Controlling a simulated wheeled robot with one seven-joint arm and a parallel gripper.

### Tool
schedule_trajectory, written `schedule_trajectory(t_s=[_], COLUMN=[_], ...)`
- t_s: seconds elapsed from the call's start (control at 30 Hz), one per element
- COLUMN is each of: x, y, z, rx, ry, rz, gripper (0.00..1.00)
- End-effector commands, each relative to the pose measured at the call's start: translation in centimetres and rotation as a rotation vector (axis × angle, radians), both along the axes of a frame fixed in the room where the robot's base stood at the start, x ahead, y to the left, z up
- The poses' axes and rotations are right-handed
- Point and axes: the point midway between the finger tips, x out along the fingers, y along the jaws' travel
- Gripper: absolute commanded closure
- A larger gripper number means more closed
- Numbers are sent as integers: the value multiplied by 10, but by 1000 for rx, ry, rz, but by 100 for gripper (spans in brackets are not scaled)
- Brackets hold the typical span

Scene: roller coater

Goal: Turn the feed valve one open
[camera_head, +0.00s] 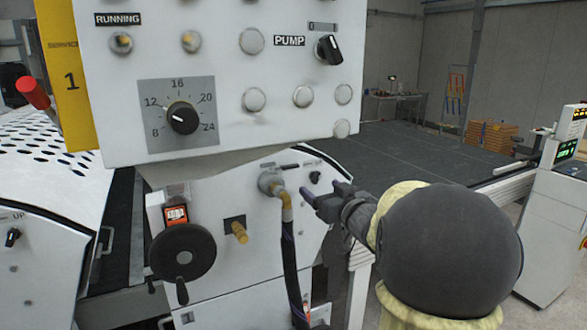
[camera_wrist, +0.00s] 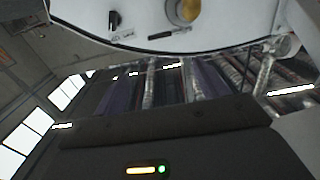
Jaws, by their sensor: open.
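No readable label marks feed valve one. On the white lower panel, a grey round fitting (camera_head: 270,183) carries a hose, and a small black knob (camera_head: 315,177) sits to its right. The wrist view shows a black knob (camera_wrist: 114,20) at upper left and a round yellowish fitting (camera_wrist: 184,10) to its right. A brass-coloured handle (camera_head: 237,231) sticks out lower on the panel. My gripper (camera_head: 322,192) is open and empty, reaching from the right in front of the panel near the black knob. Its fingers are not clearly seen in the wrist view.
A black handwheel (camera_head: 183,252) with a red display stands left of the brass-coloured handle. The white control box (camera_head: 220,80) with the PUMP switch overhangs the panel. A dark hose (camera_head: 290,262) hangs below the fitting.

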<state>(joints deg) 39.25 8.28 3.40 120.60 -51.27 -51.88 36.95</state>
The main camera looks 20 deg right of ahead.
Motion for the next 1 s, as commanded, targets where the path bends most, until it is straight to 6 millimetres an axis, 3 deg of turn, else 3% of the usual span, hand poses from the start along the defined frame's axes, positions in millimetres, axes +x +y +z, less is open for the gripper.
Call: schedule_trajectory(t_s=[0.8,1.0], x=[138,158], y=[6,6], z=[2,0], rx=[2,2], ry=[2,2], rz=[2,1], gripper=[26,26])
